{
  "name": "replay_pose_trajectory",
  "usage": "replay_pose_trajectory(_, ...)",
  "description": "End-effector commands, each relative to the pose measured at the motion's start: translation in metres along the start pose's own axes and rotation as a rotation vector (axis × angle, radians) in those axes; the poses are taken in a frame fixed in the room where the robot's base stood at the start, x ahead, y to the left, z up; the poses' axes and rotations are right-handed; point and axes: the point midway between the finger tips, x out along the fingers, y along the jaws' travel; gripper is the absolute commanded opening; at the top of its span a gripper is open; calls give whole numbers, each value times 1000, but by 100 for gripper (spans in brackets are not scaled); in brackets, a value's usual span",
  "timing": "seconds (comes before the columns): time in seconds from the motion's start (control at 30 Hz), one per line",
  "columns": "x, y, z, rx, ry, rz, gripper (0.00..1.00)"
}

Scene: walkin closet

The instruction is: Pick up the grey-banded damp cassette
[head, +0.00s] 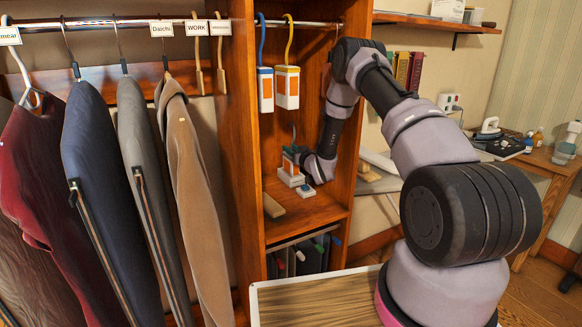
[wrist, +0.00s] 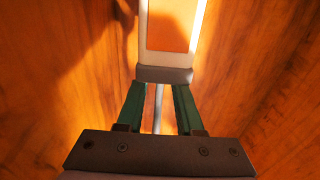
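The grey-banded cassette (head: 290,163) is low in the open cabinet bay, at my gripper (head: 299,153). It is white with an orange panel and a thin grey hook above. The wrist view shows its grey band (wrist: 163,75) and orange panel close up. My gripper's green fingers (wrist: 158,88) reach that band, spaced apart, with a thin grey stem between them. The fingertips are hidden at the band, so I cannot tell whether they press on the cassette. Two other cassettes hang from the rail above, one blue-banded (head: 265,90) and one yellow-hooked (head: 287,87).
Wooden cabinet walls (head: 245,130) stand close on both sides of my gripper. White pieces (head: 291,179) and a small block with a blue top (head: 306,191) sit on the shelf (head: 308,216). Garments (head: 105,190) hang at left. A side table (head: 545,158) holds an iron and bottles.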

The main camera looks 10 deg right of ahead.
Motion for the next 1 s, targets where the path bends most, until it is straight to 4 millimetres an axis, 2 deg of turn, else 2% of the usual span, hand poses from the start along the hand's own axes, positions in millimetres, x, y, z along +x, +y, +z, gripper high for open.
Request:
replay_pose_trajectory(0.03,0,0,0,0,0,0,12)
replay_pose_trajectory(0.07,0,0,0,0,0,0,0)
replay_pose_trajectory(1.0,0,0,0,0,0,0,0)
